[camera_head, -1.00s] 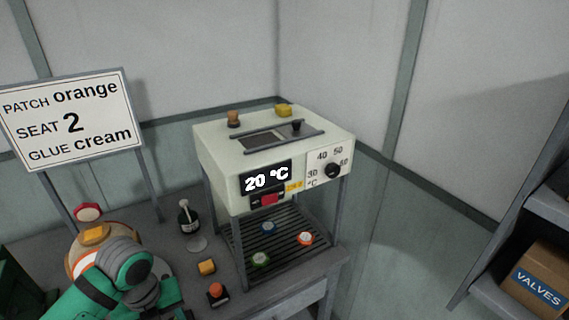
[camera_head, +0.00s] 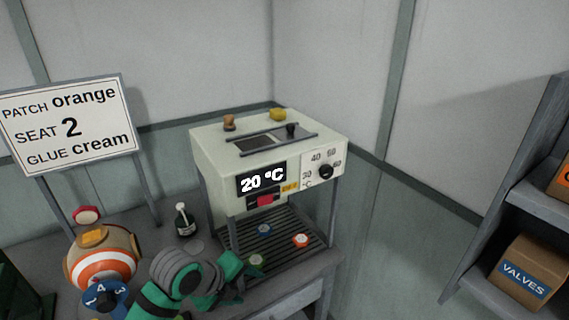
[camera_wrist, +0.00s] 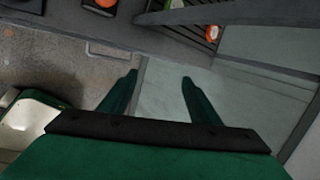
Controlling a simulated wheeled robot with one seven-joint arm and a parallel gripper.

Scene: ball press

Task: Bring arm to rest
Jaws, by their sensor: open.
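My gripper (camera_wrist: 158,80) is open and empty in the wrist view, its two green fingers apart over bare surfaces near the bench edge. In the head view my green and grey arm crosses the front of the bench, and its end covers part of the press's front left corner. The ball (camera_head: 102,262), striped orange and white with a tan top and an orange patch (camera_head: 93,237), sits at the left of the bench. A blue numbered dial (camera_head: 105,297) is below it. The press (camera_head: 222,160) reads 20 °C, and its knob (camera_head: 325,172) is on the front.
Several coloured pucks, such as an orange one (camera_head: 300,241) and a blue one (camera_head: 264,230), lie on the press's slatted base. A dark bottle (camera_head: 184,220) stands left of it. A sign (camera_head: 70,125) rises behind. Shelves with a VALVES box (camera_head: 525,272) are at right.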

